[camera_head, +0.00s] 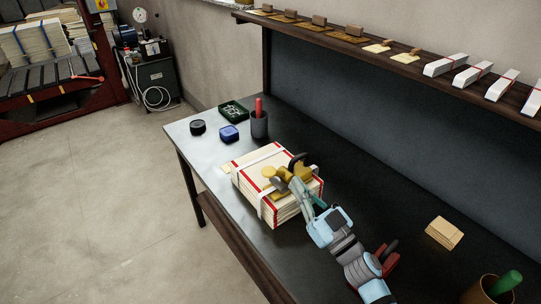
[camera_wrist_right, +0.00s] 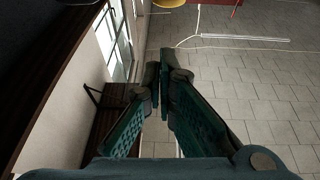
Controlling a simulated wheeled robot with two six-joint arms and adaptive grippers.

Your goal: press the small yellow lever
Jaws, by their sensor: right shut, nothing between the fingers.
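A small yellow tool (camera_head: 284,174) with a round yellow end (camera_head: 268,171) and a dark curved handle (camera_head: 298,160) sits on top of a strapped stack (camera_head: 258,180) of cream sheets with red edges. Which part is the lever is too small to tell. My right gripper (camera_head: 281,183) is at the tool, shut and empty, its fingers covering part of it. I cannot tell whether it touches the tool. In the right wrist view the fingertips (camera_wrist_right: 161,62) meet, and a yellow piece (camera_wrist_right: 171,3) shows at the top edge. My left gripper is not in view.
The stack lies on a dark table (camera_head: 205,155). A tan block (camera_head: 444,232) lies at right. A shelf (camera_head: 340,37) runs above.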

